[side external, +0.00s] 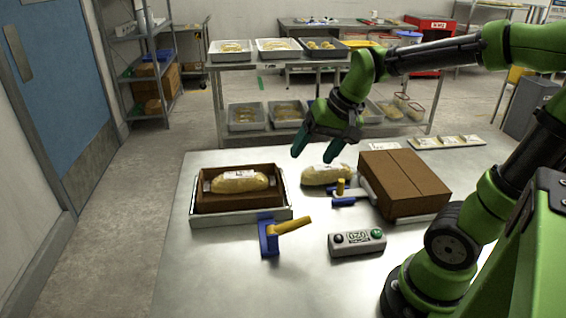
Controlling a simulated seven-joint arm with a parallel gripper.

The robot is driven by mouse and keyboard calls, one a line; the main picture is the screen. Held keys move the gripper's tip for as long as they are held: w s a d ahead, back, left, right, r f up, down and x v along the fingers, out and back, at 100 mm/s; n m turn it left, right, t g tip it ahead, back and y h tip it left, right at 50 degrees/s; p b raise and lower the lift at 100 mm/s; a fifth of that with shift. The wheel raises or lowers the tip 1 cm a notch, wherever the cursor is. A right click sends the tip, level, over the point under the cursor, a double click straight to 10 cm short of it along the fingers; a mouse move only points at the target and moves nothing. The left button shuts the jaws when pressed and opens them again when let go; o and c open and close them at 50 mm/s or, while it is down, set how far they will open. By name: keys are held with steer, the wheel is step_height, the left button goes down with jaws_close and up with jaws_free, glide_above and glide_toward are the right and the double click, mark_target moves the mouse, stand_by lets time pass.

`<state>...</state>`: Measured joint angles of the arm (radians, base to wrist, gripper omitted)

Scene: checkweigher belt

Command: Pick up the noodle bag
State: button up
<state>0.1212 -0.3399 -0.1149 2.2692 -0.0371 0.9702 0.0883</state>
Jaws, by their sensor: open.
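A clear bag of yellowish food (325,175), which looks like a noodle bag, lies on the steel table near its middle, left of a brown box. A second, similar bag (240,182) with a white label lies in a brown-lined tray (240,216) at the left. I cannot tell which one the task means. My gripper (314,152) is open and empty, pointing down. It appears above the bag on the table and apart from it. Part of that bag's right end is close to a yellow-and-blue piece.
A brown box (404,182) stands right of the table bag. A blue bracket with a yellow handle (268,238) and a grey button box (356,242) are in front. Another yellow-and-blue piece (342,188) sits beside the box. Small packs (447,142) lie at the back right.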

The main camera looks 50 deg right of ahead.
steer(key=w+d+f+m+g, duration=0.2)
steer(key=w+d+m, duration=0.25)
steer(key=d, duration=0.25)
steer(key=m+g+h, duration=0.1)
steer(key=m+g, duration=0.1)
steer(key=m, duration=0.8)
glide_above(327, 171)
step_height(327, 171, down, 4)
steer(key=w+d+r+m, duration=0.1)
steer(key=d+m, duration=0.1)
steer(key=m, duration=0.2)
steer(key=shift+g, duration=0.4)
step_height(327, 171, down, 11)
steer(key=shift+f, duration=0.1)
steer(key=shift+s+a+f, duration=0.1)
steer(key=shift+s+f, duration=0.05)
steer(key=shift+f, duration=2.55)
steer(key=shift+c, duration=0.3)
steer(key=c, duration=0.9)
